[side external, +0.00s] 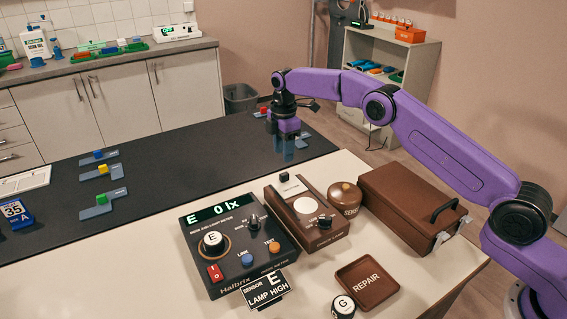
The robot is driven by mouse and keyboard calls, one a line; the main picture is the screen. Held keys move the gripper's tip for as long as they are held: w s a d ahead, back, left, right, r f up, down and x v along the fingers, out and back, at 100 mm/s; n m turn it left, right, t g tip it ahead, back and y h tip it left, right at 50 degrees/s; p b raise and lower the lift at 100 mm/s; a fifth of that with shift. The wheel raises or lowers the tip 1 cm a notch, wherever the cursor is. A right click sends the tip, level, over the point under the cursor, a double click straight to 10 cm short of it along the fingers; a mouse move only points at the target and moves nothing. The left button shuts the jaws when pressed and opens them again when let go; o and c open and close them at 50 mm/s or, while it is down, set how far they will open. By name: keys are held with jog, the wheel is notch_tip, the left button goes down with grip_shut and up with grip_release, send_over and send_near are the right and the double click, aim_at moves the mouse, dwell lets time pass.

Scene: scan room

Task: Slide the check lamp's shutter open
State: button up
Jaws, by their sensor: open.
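A brown box-shaped device (325,235) stands on the pale table, right of the dark meter; it looks like the check lamp. It has a pale oval patch (304,206) on top, a dark knob (325,221) near its front, and a small white-topped black piece (284,177) at its back end. I cannot tell for sure which part is the shutter or how far it is open. My gripper (285,155) points down over the dark mat, behind the brown device and apart from it. It is open, with nothing seen between its bluish fingers.
The meter (221,276) reads "E 0 lx" and carries a white E piece (213,241). A SENSOR dome (344,200), brown case (410,205), REPAIR tray (367,283) and G piece (342,308) stand nearby. Coloured blocks on grey holders lie on the dark mat (190,180).

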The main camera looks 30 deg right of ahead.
jog(key=shift+r, duration=2.15)
jog(key=s+a+r+m, duration=0.1)
jog(key=s+a+r, duration=0.15)
jog(key=s, duration=0.55)
jog(key=s+a+r+m, duration=0.1)
jog(key=s+r, duration=0.2)
jog(key=s, duration=0.5)
jog(key=s+a+r+m, duration=0.1)
jog(key=s+a+r, duration=0.15)
jog(key=s, duration=0.55)
jog(key=s+d+f, duration=0.1)
jog(key=s+d, duration=0.4)
jog(key=s, duration=0.3)
jog(key=s+d+f+m, duration=0.1)
jog(key=s+d, duration=0.3)
jog(key=s, duration=0.5)
jog(key=s+d+f+m, duration=0.1)
jog(key=s+d+f, duration=0.1)
jog(key=s+d, duration=0.3)
jog(key=s, duration=0.4)
jog(key=shift+d, duration=0.35)
